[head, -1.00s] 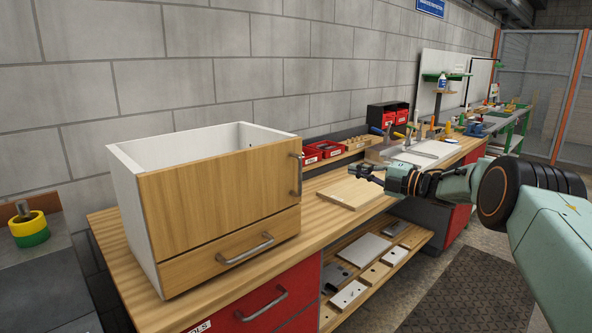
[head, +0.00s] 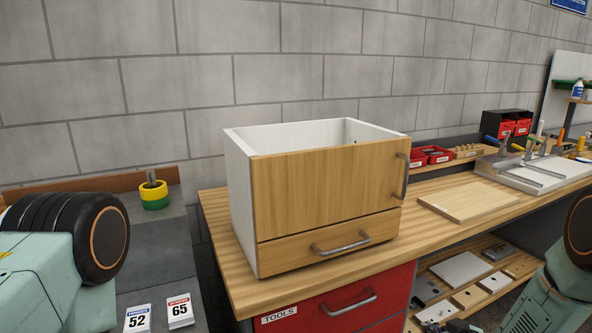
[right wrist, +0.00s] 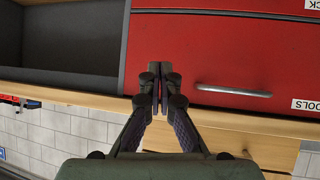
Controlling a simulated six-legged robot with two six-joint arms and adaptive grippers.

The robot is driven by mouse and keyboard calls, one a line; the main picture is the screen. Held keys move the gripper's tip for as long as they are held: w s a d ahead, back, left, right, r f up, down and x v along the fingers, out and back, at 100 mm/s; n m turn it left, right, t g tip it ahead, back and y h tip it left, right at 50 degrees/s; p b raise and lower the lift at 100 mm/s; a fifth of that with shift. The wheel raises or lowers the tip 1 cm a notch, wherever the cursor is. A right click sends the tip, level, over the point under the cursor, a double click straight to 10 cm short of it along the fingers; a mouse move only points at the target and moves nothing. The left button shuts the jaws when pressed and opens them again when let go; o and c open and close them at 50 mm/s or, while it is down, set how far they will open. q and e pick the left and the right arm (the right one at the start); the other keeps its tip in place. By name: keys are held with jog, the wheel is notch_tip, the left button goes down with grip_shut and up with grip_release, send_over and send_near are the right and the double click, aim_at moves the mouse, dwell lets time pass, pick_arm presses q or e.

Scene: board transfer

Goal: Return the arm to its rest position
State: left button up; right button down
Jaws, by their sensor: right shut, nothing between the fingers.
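A pale wooden board (head: 468,200) lies flat on the wooden workbench (head: 215,232), right of the cabinet. The white-sided cabinet (head: 325,190) with a wooden door and drawer front stands on the bench, its top open. My right arm is at the lower right of the head view, with only a small part of its gripper (head: 458,326) at the bottom edge. In the right wrist view the right gripper (right wrist: 159,75) is shut and empty, its fingertips in front of the red drawer unit. My left arm shows at the left edge; its gripper is out of view.
A red tool drawer (head: 335,300) is under the bench. A lower shelf (head: 490,285) holds several plates and blocks. Red bins (head: 432,155) and tools stand at the back right.

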jog(key=s+a+f+m+g+h+b, duration=0.1)
jog(key=s+a+f+m+g, duration=0.3)
jog(key=s, duration=0.6)
jog(key=s+a+f+g, duration=0.25)
jog(key=s+f, duration=0.25)
jog(key=s, duration=0.5)
jog(key=s+a+g+b, duration=0.1)
jog(key=s+g, duration=0.1)
jog(key=s, duration=0.8)
jog(key=s+a+g+h+b, duration=0.1)
jog(key=s+g, duration=0.1)
jog(key=s, duration=0.9)
jog(key=shift+a+f+g, duration=0.3)
jog(key=shift+a+g, duration=0.05)
jog(key=shift+a, duration=0.05)
